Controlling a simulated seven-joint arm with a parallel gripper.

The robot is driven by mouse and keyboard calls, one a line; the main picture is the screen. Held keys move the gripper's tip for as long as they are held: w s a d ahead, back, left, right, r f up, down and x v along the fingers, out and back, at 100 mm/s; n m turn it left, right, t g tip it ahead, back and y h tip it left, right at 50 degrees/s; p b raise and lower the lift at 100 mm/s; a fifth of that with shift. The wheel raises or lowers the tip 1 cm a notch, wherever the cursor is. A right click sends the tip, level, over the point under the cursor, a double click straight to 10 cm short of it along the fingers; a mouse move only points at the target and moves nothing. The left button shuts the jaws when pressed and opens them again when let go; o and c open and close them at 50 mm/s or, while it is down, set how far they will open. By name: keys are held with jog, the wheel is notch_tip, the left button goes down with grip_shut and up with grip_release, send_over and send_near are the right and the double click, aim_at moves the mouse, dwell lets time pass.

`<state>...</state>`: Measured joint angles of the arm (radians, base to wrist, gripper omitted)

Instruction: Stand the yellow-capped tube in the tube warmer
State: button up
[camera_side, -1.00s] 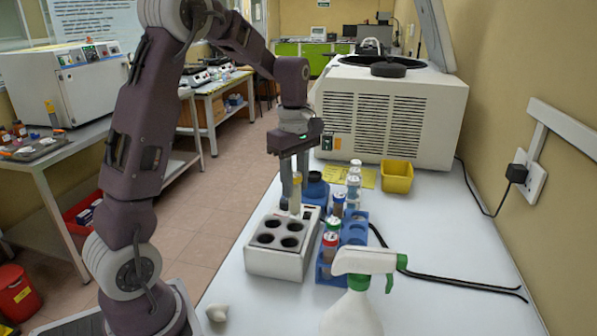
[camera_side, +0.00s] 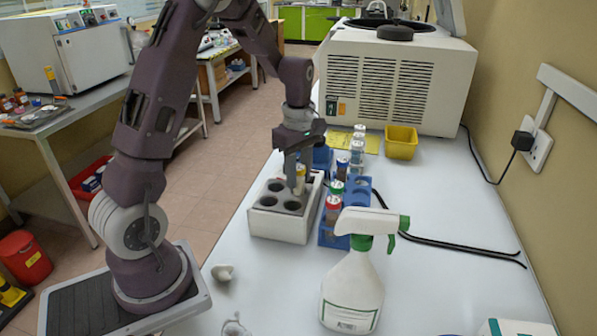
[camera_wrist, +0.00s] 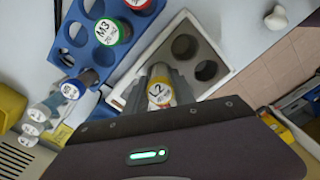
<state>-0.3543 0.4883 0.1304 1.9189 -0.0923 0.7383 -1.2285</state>
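The yellow-capped tube (camera_side: 300,170) is upright between the fingers of my gripper (camera_side: 297,180). Its white cap top marked L2, with a yellow ring, shows in the wrist view (camera_wrist: 159,95). My gripper is shut on it. The tube warmer (camera_side: 280,228) is a white block with round dark wells, and it also shows in the wrist view (camera_wrist: 216,62). The tube is at the back right well, and the other visible wells are empty. The fingers hide the tube's lower end, so I cannot tell how deep it is in the well.
A blue rack (camera_side: 327,238) with red- and green-capped tubes stands close to the warmer's right. White-capped tubes (camera_side: 357,150) and a yellow bin (camera_side: 401,143) are behind. A spray bottle (camera_side: 353,290) stands in front.

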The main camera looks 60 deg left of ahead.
jog(key=o, duration=0.4)
jog(key=shift+o, duration=0.2)
jog(key=shift+r, duration=0.1)
notch_tip(320, 180, up, 7)
jog(key=shift+s+d+r, duration=0.1)
jog(key=shift+d, duration=0.05)
jog(key=s+d+r+m+t, duration=0.4)
jog(key=s+d+r+m, duration=0.5)
jog(key=s+d+m, duration=0.4)
jog(key=s+d+f+m+t, duration=0.1)
jog(key=s+d+m, duration=0.2)
jog(key=s+m, duration=0.4)
jog(key=shift+s+t, duration=0.25)
jog(key=shift+t, duration=0.05)
jog(key=shift+d+f, duration=0.1)
